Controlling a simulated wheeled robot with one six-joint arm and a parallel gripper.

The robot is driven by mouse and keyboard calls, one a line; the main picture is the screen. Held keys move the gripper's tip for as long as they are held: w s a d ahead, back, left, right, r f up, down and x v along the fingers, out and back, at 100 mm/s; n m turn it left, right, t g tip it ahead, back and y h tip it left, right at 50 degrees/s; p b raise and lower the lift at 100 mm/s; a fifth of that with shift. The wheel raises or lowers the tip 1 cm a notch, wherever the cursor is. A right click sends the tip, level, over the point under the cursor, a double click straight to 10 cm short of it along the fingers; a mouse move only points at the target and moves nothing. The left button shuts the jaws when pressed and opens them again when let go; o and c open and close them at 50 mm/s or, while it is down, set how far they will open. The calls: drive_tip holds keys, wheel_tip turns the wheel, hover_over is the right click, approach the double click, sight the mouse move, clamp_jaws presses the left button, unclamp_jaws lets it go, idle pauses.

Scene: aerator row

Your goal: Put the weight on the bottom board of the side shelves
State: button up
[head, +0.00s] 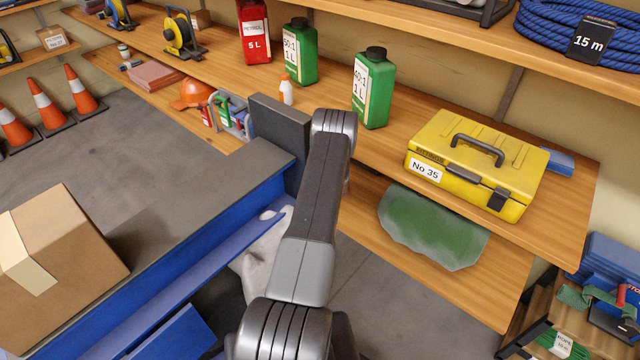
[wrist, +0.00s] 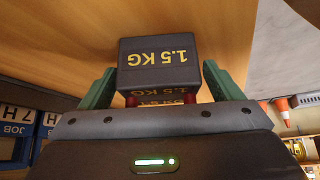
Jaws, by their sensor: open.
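The weight (wrist: 158,60) is a dark block with yellow "1.5 KG" lettering, upside down in the wrist view. It is against or close to a wooden board (wrist: 60,45); I cannot tell if they touch. My gripper (wrist: 160,85) is open, with a green finger on each side of the weight and a visible gap at its right. In the head view my arm hides the gripper, and the weight is not seen. Wooden shelves show there, with an upper board (head: 560,225) and a lower board (head: 490,295). I cannot tell which are the side shelves.
A yellow toolbox (head: 475,165) and green bottles (head: 373,90) stand on the upper board. A green translucent sheet or patch (head: 430,228) lies on the lower one. A grey-topped blue bench (head: 190,200) with a cardboard box (head: 60,250) is at left. Cones (head: 82,90) stand beyond.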

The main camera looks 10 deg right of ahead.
drive_tip(key=v, duration=0.7)
drive_tip(key=shift+s+r+p, duration=0.15)
drive_tip(key=shift+r+p, duration=0.15)
drive_tip(key=shift+p, duration=0.15)
